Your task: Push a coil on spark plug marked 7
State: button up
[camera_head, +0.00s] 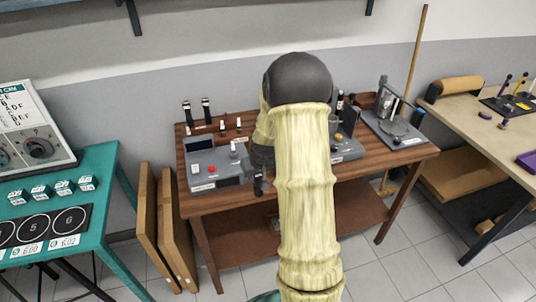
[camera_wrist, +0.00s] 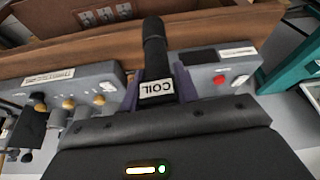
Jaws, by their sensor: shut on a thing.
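My gripper (camera_wrist: 160,90) is shut on a black coil (camera_wrist: 155,50) with a white label reading COIL, upside down in the wrist view. The purple fingers stand on both sides of it. In the wrist view a grey block (camera_wrist: 75,82) at the left carries several tan-tipped plugs (camera_wrist: 98,100), apart from the held coil. Their markings are not readable, so I cannot tell which is 7. My arm hides the table's middle in the head view.
On the wooden table (camera_head: 245,197) stand a grey unit with a red button (camera_head: 211,168), two black upright parts (camera_head: 206,110) behind it, and a grey stand (camera_head: 395,130) at the right. A teal bench (camera_head: 110,210) is at the left, with brown panels (camera_head: 172,225) leaning beside it.

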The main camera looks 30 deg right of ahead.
jog(key=s+a+f+n, duration=0.1)
jog(key=s+a+f, duration=0.1)
jog(key=a+f, duration=0.6)
jog(key=s+a+f, duration=0.3)
jog(key=a+f, duration=0.5)
jog(key=a, duration=0.1)
jog(key=shift+a+f+n+y, duration=0.3)
jog(key=shift+n, duration=0.1)
jog(key=shift+d, duration=0.1)
